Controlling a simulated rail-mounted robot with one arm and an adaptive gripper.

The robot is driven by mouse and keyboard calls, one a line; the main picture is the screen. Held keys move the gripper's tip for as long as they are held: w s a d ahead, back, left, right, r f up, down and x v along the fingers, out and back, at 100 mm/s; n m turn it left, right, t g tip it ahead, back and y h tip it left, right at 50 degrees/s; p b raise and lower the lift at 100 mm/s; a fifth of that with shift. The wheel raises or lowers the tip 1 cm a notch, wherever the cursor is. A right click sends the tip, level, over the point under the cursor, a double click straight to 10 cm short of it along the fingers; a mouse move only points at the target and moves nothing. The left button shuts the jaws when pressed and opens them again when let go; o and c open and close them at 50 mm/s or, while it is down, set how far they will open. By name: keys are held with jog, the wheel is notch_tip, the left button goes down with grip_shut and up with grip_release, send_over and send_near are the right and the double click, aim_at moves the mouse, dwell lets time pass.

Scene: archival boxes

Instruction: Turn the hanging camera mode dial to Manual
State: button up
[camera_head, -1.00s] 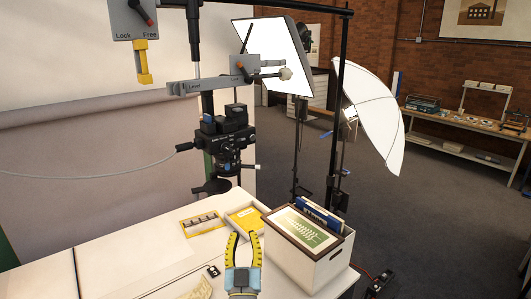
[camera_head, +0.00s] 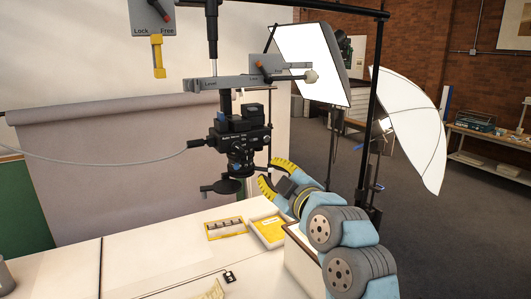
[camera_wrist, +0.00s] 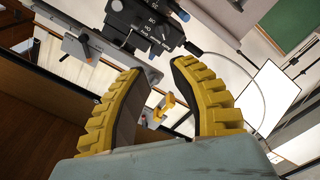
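The hanging camera (camera_head: 240,140) is a black body hung lens-down from a grey bracket above the white table, left of my gripper. In the wrist view the camera (camera_wrist: 150,20) shows at the top, beyond the fingertips, with white lettering and a blue-marked round part on it. Which part is the mode dial, and its setting, I cannot tell. My gripper (camera_head: 272,178) has yellow ribbed fingers, spread apart and empty, just right of and below the camera. In the wrist view the fingers (camera_wrist: 165,75) have a clear gap between them.
A grey bracket (camera_head: 235,82) with a lever and a Lock/Free plate (camera_head: 153,18) hang above. A cable runs left from the camera. A black stand pole (camera_head: 369,110) rises behind my arm.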

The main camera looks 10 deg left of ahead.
aim_at(239, 149)
jog(key=shift+p+x, duration=2.4)
jog(key=shift+x, duration=6.15)
jog(key=shift+s+a+f, duration=0.1)
jog(key=shift+s+a, duration=0.05)
jog(key=shift+a, duration=0.05)
jog(key=shift+c, duration=0.5)
grip_shut()
jog(key=shift+f, duration=0.1)
